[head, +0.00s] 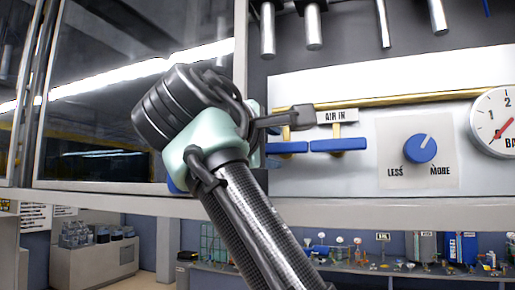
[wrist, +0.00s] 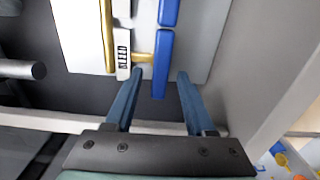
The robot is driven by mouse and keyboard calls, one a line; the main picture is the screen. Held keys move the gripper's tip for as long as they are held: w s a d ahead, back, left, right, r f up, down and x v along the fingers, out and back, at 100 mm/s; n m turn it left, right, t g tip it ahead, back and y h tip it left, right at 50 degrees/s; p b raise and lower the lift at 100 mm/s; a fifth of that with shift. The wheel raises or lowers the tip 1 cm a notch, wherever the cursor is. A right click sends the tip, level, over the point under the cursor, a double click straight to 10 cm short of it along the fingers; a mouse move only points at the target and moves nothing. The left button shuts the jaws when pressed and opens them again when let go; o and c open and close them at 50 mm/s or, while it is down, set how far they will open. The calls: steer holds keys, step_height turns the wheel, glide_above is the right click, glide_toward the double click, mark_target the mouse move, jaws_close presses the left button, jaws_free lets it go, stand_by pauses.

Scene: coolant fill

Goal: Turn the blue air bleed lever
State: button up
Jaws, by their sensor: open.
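Two blue levers lie level, end to end, on the white panel in the head view: one (head: 338,145) below the "AIR IN" label (head: 338,116), one (head: 287,148) to its left, partly behind my gripper (head: 300,118). The wrist view shows two blue bars in line, an upper one (wrist: 168,12) and a lower one (wrist: 162,62). My gripper (wrist: 160,74) is open, with a finger on each side of the lower bar's end. Gaps show on both sides, so neither finger appears to touch it. I cannot tell which lever is the air bleed.
A yellow pipe (head: 420,97) runs above the levers. A blue knob (head: 420,148) marked LESS and MORE and a round gauge (head: 495,122) are to the right. A grey ledge (head: 400,207) runs below the panel. Metal cylinders (head: 312,25) hang above.

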steer(key=b+v, duration=0.5)
steer(key=v, duration=0.5)
steer(key=shift+s, duration=0.4)
steer(key=shift+a, duration=0.1)
